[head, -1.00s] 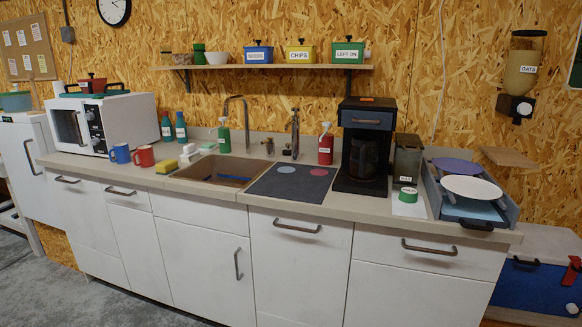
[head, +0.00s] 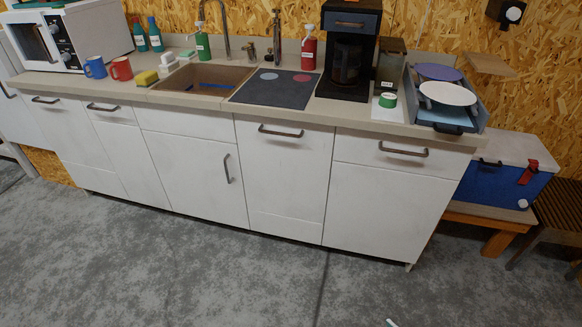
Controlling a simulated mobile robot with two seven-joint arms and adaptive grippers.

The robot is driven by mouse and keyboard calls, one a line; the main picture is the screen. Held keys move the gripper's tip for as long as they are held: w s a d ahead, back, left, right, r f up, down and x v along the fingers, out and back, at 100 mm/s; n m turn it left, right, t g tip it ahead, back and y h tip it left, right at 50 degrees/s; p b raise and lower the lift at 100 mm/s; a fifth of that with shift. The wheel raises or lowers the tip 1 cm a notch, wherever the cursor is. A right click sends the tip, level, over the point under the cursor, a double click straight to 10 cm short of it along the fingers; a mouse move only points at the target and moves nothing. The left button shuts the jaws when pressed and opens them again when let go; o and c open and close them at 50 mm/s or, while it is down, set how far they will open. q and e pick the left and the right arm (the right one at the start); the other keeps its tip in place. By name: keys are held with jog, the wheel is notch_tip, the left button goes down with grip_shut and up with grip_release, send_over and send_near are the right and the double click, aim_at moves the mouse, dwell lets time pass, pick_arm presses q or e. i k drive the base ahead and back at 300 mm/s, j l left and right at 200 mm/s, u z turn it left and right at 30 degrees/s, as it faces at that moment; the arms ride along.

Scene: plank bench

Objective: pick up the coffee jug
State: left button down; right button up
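The coffee jug (head: 346,63) is dark and glassy and sits inside the black coffee maker (head: 343,92), on the counter right of the sink. The machine's upper housing is over the jug. The jug's handle is hard to make out against the dark machine. Neither of my grippers shows in the head view.
A dark mat (head: 275,89) with two round spots lies left of the coffee maker, and a red bottle (head: 308,50) stands behind it.

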aim_at(348, 53)
jog(key=i+u, duration=0.4)
jog(key=i, duration=0.75)
